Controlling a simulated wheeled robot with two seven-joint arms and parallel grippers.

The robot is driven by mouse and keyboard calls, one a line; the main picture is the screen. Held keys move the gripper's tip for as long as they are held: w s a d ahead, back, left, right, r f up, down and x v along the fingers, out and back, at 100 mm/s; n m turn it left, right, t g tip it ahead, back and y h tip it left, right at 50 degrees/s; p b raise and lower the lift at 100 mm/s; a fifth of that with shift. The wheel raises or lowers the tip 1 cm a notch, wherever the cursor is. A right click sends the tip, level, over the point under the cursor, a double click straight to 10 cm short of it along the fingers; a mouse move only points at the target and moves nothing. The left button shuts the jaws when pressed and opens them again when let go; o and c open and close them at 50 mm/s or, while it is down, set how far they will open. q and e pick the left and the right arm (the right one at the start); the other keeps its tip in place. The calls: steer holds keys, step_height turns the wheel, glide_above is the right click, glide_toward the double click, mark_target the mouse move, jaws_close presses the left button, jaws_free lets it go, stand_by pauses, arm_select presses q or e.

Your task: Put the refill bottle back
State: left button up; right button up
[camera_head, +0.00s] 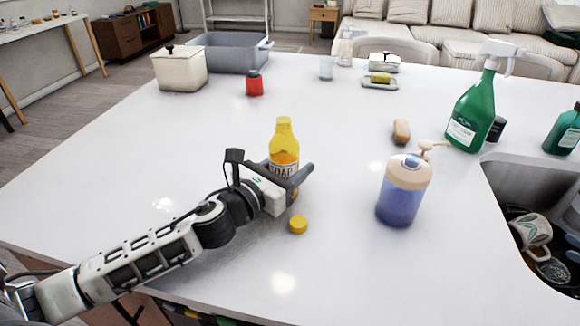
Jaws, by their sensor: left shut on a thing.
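The refill bottle (283,148), yellow with a label reading SOAP, stands upright near the middle of the white counter. My left gripper (300,180) comes in from the lower left and is shut on its lower part. The gripper hides much of the bottle's base, so I cannot tell whether it touches the counter. A small yellow cap (298,225) lies on the counter just in front of the gripper. A soap dispenser (402,195) with blue-purple liquid and a beige pump top stands to the right, apart from the bottle. My right gripper is not in view.
A green spray bottle (472,115), a brown brush-like item (401,131) and the sink (515,180) with dishes are at the right. A red container (254,84), cream canister (180,70) and grey tub (232,54) stand at the back. The left counter is clear.

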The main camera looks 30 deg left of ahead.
arm_select(q)
steer(key=o, duration=1)
steer(key=shift+f, duration=0.2)
steer(key=shift+o, duration=0.2)
steer(key=shift+r, duration=0.3)
steer(key=shift+s+a+f, duration=0.1)
steer(key=shift+s+f, duration=0.15)
steer(key=shift+s, duration=0.05)
steer(key=b+v, duration=0.2)
steer(key=v, duration=0.8)
steer(key=shift+s, duration=0.2)
steer(key=shift+s+a+r, duration=0.15)
steer(key=shift+s+r, duration=0.05)
steer(key=shift+s, duration=0.25)
